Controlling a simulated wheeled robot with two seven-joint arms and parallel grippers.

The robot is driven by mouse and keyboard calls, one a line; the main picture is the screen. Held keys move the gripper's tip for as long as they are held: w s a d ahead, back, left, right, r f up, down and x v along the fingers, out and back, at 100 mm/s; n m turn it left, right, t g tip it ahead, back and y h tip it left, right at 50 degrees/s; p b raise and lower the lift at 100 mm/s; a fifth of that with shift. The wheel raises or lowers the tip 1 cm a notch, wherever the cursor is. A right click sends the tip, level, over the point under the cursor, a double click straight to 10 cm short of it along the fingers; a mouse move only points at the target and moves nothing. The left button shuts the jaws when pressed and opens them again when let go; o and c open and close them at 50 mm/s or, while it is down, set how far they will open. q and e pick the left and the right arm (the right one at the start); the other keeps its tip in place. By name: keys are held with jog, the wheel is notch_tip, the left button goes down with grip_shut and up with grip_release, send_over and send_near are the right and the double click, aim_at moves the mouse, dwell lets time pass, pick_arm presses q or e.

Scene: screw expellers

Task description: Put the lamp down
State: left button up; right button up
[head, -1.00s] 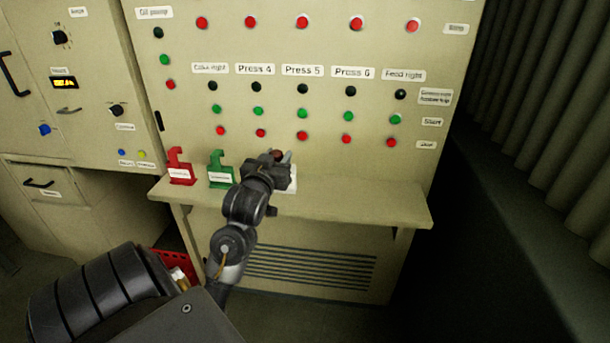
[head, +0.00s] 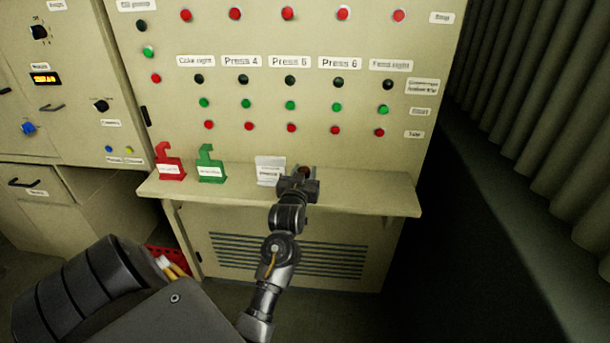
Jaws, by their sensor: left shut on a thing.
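My left gripper (head: 304,173) is over the shelf (head: 375,190) of the control panel, just right of a white labelled holder (head: 269,169). It is shut on a small dark red piece, which looks like the lamp (head: 304,171). The jaws hide most of the lamp, and I cannot tell whether it touches the shelf. My right gripper is not in view.
A red labelled holder (head: 169,163) and a green one (head: 209,165) stand on the shelf's left part. The shelf right of my gripper is clear. The panel (head: 320,45) with rows of buttons rises behind. A red crate (head: 168,260) is below left.

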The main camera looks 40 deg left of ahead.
pick_arm(q)
jog(key=shift+f, duration=0.35)
jog(key=shift+f, duration=0.1)
jog(key=o, duration=1)
jog(key=b+v, duration=0.1)
jog(key=v, duration=1.1)
